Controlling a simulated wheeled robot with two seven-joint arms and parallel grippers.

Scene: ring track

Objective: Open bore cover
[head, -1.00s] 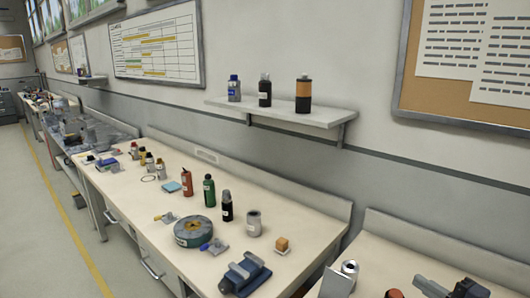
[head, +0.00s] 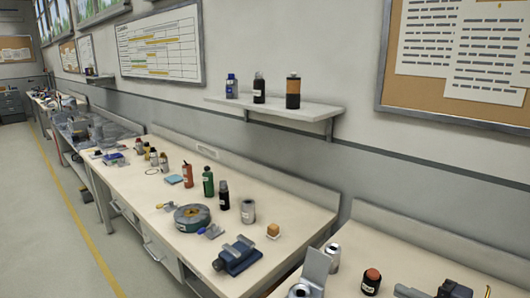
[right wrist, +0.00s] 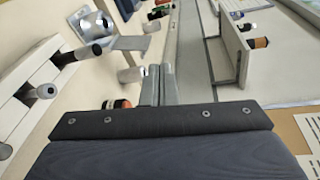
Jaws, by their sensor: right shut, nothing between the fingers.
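A pale grey flat plate (head: 316,266), which looks like the bore cover, stands raised at the front of the near bench in the head view. A round metal part (head: 300,291) shows at its lower left, cut by the frame edge. In the right wrist view, a grey flap (right wrist: 131,43) sticks out beside a silver round-bored part (right wrist: 92,24); I cannot tell for sure that these are the same pieces. My right gripper (head: 402,291) is shut and empty, right of the plate and apart from it. Its closed fingers also show in the right wrist view (right wrist: 158,86). My left gripper is out of view.
A silver can (head: 333,256) stands close behind the plate. A blue vise (head: 237,256) sits on the bench to the left. The bench behind my gripper is clear.

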